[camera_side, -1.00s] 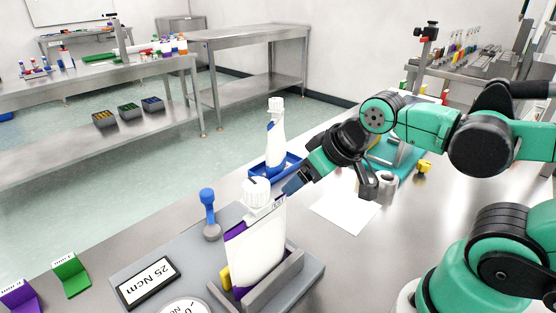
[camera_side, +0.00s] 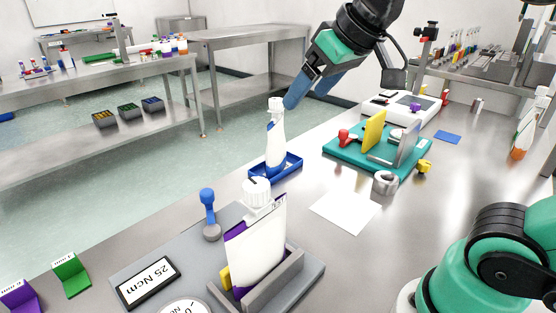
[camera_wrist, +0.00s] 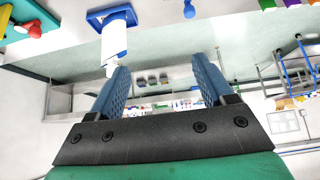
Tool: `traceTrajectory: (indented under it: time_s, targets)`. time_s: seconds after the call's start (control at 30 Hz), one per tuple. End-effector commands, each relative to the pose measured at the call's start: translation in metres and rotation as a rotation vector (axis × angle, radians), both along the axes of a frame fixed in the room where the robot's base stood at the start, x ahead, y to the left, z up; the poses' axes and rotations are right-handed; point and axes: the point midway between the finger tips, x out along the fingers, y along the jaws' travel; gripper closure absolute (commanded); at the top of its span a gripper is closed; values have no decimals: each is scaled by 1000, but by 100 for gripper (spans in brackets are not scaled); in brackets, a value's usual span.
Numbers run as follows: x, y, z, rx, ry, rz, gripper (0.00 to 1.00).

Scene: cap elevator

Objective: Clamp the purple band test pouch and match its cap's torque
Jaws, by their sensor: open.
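The purple band pouch (camera_side: 257,245), white with a purple edge and a white cap (camera_side: 257,192), stands upright in a grey clamp (camera_side: 275,276) on the grey fixture at the front. A yellow part shows at the clamp's left. A blue-topped lever (camera_side: 208,205) stands behind it, beside a "25 Ncm" plate (camera_side: 149,283) and a partly cut-off round dial (camera_side: 184,306). My gripper (camera_side: 303,98) is open and raised beyond the pouch, with its blue fingers near the top of the white spray bottle (camera_side: 277,140). In the wrist view my gripper (camera_wrist: 160,75) shows nothing between its fingers.
A teal fixture (camera_side: 345,149) with a yellow plate, a white sheet (camera_side: 345,210) and a metal ring (camera_side: 385,182) lie to the right. Green (camera_side: 71,275) and purple (camera_side: 19,296) stands are at front left.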

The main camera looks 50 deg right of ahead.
Motion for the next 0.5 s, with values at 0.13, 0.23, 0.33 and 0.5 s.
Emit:
traceTrajectory:
  time_s: [0.13, 0.23, 0.33, 0.5]
  targets:
    - [4, 15, 23, -26, 74, 95, 26]
    - [5, 34, 23, -66, 178, 221, 26]
    - [5, 52, 23, -105, 273, 343, 26]
    - [3, 80, 22, -168, 420, 535, 26]
